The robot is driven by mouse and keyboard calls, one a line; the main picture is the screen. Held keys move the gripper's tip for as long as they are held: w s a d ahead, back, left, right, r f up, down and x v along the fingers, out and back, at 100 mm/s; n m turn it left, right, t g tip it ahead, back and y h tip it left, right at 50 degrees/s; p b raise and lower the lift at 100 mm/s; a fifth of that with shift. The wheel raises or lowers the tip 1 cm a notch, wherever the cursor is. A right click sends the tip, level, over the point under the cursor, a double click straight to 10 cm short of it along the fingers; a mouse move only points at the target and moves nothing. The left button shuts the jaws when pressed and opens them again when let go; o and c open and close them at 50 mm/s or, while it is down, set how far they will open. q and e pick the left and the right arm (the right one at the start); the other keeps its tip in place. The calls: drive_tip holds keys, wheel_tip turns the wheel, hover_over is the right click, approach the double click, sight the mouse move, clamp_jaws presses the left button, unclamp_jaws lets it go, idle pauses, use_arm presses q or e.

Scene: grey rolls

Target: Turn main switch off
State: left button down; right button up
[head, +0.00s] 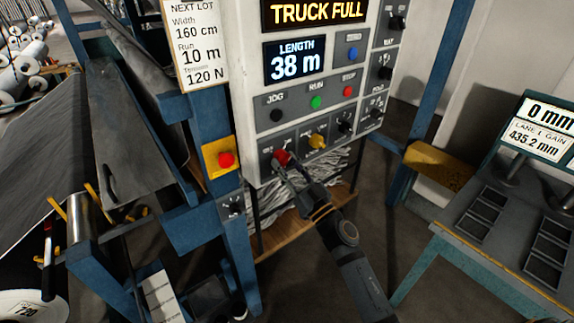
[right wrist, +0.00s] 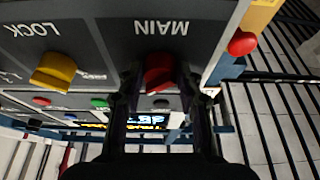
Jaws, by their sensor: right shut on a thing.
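The main switch is a red rotary knob (head: 281,156) at the lower left of the grey control panel (head: 245,90). In the right wrist view the red knob (right wrist: 158,72) sits by the upside-down label MAIN. My right gripper (head: 284,163) reaches up to the panel from below right and is shut on the red knob. In the right wrist view its two dark fingers (right wrist: 158,88) stand on either side of the knob. The fingers partly hide the switch's position marks, so I cannot tell its setting. My left gripper is not in view.
A yellow LOCK knob (head: 317,142) is just right of the red one. Black, green and red buttons lie above. A red emergency button (head: 226,159) on a yellow box is to the left. A blue bench (head: 470,250) stands at right.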

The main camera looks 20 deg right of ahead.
drive_tip(key=shift+n, duration=0.5)
drive_tip(key=shift+d+r+n+g+y+p, duration=0.1)
drive_tip(key=shift+n+g+y+p, duration=0.3)
drive_tip(key=shift+n+y, duration=0.45)
drive_tip(key=shift+n+y+p, duration=0.35)
drive_tip(key=shift+n+p, duration=0.2)
drive_tip(key=shift+n, duration=0.6)
drive_tip(key=n+g+p, duration=0.1)
drive_tip(key=n, duration=0.1)
drive_tip(key=n+g+y+p, duration=0.1)
drive_tip(key=n, duration=0.2)
drive_tip(key=n+g+y+p, duration=0.1)
drive_tip(key=n, duration=0.1)
drive_tip(key=shift+w+d+r+n, duration=0.15)
drive_tip(key=shift+d+r+n, duration=0.1)
drive_tip(key=shift+d+n, duration=0.05)
drive_tip(key=n+g+p, duration=0.1)
drive_tip(key=n, duration=0.1)
drive_tip(key=n+g+y+p, duration=0.1)
drive_tip(key=n+p, duration=0.1)
drive_tip(key=n, duration=0.1)
drive_tip(key=shift+d+r, duration=0.1)
drive_tip(key=shift+r, duration=0.1)
drive_tip(key=shift+n+g+h+p, duration=0.5)
drive_tip(key=shift+n+g+p, duration=0.4)
drive_tip(key=shift+n+p, duration=1.1)
drive_tip(key=shift+n+b, duration=0.35)
drive_tip(key=shift+n, duration=0.15)
